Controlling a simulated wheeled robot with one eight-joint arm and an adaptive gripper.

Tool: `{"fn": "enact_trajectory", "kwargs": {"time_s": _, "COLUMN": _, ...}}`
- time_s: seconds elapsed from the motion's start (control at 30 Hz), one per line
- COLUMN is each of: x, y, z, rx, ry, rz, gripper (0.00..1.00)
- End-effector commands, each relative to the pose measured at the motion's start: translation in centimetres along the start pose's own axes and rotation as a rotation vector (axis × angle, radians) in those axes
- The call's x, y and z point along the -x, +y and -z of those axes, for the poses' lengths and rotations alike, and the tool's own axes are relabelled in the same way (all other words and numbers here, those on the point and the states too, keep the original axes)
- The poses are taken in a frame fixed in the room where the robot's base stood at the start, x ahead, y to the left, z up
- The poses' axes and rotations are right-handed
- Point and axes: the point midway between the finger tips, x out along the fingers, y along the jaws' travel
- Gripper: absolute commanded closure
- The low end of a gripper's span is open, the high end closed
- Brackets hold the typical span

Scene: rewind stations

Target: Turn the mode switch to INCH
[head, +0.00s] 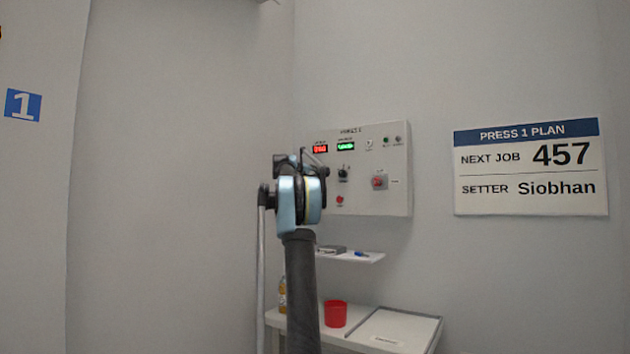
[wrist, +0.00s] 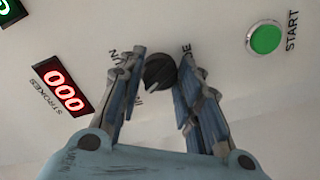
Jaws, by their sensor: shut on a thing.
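The mode switch (wrist: 159,71) is a round black knob on the pale panel, in the upper middle of the wrist view. My gripper (wrist: 158,82) is around it, one finger on each side, shut on the knob. Its fingers partly cover the printed labels; "UN" shows at the upper left, part of "IN" at the lower left and "DE" at the right. I cannot tell where the knob points. In the head view my gripper (head: 314,160) is at the panel's left side and the switch is hidden behind it.
On the panel (head: 398,150), a red STROKES display (wrist: 62,88) and a green START button (wrist: 265,40) flank the switch. A dark knob (head: 343,174) and a red button (head: 379,181) sit to the right. Below are a shelf (head: 372,258) and a red cup (head: 336,314).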

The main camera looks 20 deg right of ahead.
Motion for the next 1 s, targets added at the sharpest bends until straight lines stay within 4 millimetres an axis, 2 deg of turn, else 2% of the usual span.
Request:
{"fn": "enact_trajectory", "kwargs": {"time_s": 0.33, "x": 0.16, "y": -0.4, "z": 0.31, "rx": 0.106, "ry": 0.006, "rz": 0.006, "gripper": 0.92}}
{"fn": "enact_trajectory", "kwargs": {"time_s": 0.8, "x": 0.14, "y": -0.42, "z": 0.38, "rx": 0.118, "ry": 0.008, "rz": 0.006, "gripper": 0.92}}
{"fn": "enact_trajectory", "kwargs": {"time_s": 0.83, "x": 0.14, "y": -0.42, "z": 0.38, "rx": 0.118, "ry": 0.008, "rz": 0.006, "gripper": 0.61}}
{"fn": "enact_trajectory", "kwargs": {"time_s": 0.9, "x": 0.12, "y": -0.38, "z": 0.33, "rx": 0.118, "ry": 0.007, "rz": 0.005, "gripper": 0.47}}
{"fn": "enact_trajectory", "kwargs": {"time_s": 1.0, "x": 0.1, "y": -0.26, "z": 0.24, "rx": 0.118, "ry": 0.005, "rz": 0.004, "gripper": 0.47}}
